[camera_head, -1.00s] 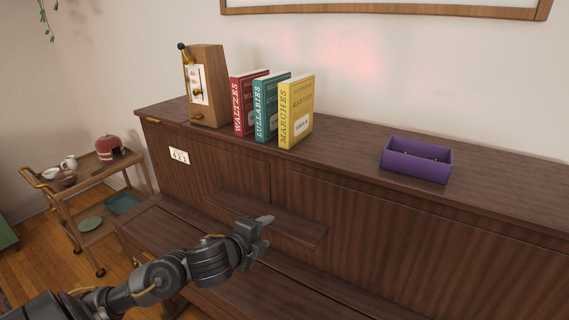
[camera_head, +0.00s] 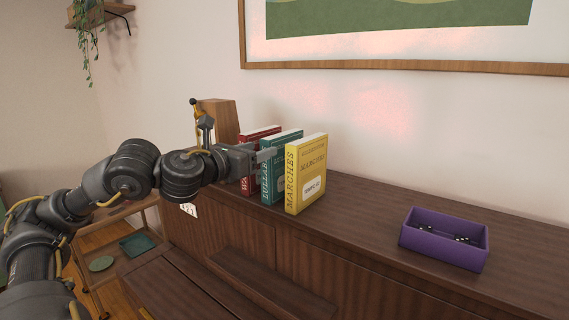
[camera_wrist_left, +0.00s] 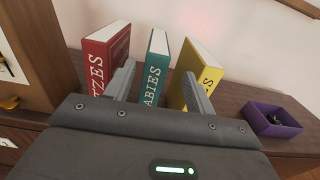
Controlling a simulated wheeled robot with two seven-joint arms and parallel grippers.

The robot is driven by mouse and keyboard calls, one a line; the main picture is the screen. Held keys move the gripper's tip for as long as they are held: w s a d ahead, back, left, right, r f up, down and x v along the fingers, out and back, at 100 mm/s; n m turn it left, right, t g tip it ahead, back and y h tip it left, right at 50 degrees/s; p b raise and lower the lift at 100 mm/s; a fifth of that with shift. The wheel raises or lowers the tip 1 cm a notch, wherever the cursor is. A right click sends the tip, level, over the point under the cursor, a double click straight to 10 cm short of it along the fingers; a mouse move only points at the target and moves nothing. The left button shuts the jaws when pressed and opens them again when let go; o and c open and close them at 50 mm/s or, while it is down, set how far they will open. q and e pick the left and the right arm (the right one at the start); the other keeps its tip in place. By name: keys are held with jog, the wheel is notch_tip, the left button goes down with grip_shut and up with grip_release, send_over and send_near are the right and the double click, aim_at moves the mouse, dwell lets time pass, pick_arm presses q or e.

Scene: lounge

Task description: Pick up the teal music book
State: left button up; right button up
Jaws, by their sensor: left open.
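The teal music book (camera_head: 278,168), lettered LULLABIES, stands upright on top of the piano between a red book and a yellow book. In the left wrist view the teal book (camera_wrist_left: 154,72) stands between the two fingers of my left gripper (camera_wrist_left: 160,82), which is open. One finger is at the red-book side and the other at the yellow-book side; I cannot tell whether either touches a book. In the head view my left gripper (camera_head: 268,154) is at the upper front of the teal book and hides part of it and of the red book. My right gripper is not in view.
The red book (camera_head: 262,132) and yellow book (camera_head: 306,174) stand close on either side. A wooden metronome-like box (camera_head: 222,118) is to the left. A purple tray (camera_head: 445,241) with small dark pieces lies right. The piano top (camera_head: 360,205) between is clear.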

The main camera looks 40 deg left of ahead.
aim_at(266, 147)
pick_arm(q)
jog(key=shift+w+a+r+p, duration=0.15)
jog(key=shift+w+p, duration=0.15)
jog(key=shift+w, duration=1.5)
jog(key=w, duration=0.1)
jog(key=w+p, duration=0.1)
jog(key=w, duration=0.1)
jog(key=w+p, duration=0.1)
jog(key=shift+w+a+f, duration=0.2)
jog(key=shift+w+f, duration=0.1)
jog(key=shift+w, duration=0.1)
jog(key=shift+w+f, duration=0.1)
jog(key=shift+w, duration=0.15)
jog(key=shift+s, duration=0.2)
jog(key=shift+c, duration=0.4)
grip_shut()
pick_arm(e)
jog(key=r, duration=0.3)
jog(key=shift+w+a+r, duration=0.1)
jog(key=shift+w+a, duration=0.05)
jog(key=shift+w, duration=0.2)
